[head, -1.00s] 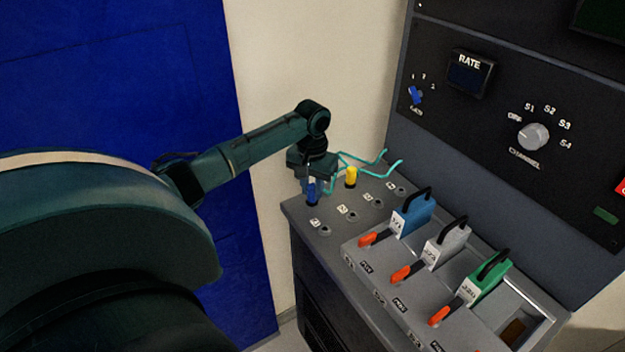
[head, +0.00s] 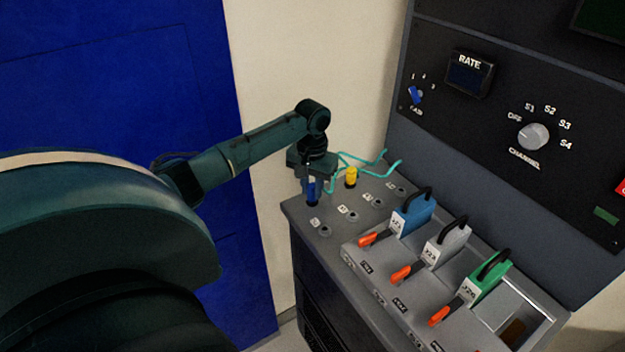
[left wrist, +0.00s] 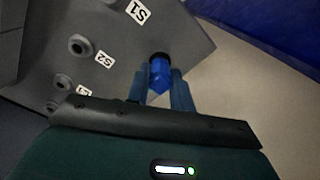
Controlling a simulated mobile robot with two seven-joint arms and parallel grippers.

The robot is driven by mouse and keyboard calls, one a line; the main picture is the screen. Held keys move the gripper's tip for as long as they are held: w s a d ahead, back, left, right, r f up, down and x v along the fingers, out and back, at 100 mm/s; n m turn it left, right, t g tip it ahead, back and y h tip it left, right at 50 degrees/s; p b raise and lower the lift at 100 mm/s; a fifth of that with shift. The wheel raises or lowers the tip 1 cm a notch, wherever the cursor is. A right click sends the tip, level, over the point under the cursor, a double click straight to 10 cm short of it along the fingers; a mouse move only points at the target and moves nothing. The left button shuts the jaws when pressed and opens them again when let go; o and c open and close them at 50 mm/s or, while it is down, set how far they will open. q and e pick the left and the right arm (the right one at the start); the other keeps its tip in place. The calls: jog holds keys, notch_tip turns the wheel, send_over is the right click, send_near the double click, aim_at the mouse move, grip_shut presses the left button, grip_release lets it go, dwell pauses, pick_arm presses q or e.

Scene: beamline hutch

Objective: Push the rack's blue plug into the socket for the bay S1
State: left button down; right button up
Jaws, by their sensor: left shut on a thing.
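In the left wrist view the blue plug (left wrist: 159,77) sits between the two fingers (left wrist: 160,90), close to the panel's edge. The socket for S1 (head: 325,231) looks empty, in front of the plug and slightly right. The S1 label (left wrist: 138,11) shows at the top of the left wrist view. My right gripper is not in view.
A yellow plug (head: 351,177) with teal cables (head: 372,160) stands just right of my gripper. Other sockets (head: 352,216) run in a row toward the back right. A console panel (head: 500,110) rises behind.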

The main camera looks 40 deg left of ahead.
aim_at(313, 185)
pick_arm(q)
jog(key=shift+r, duration=1.05)
jog(key=shift+r, duration=2.95)
jog(key=shift+d, duration=0.1)
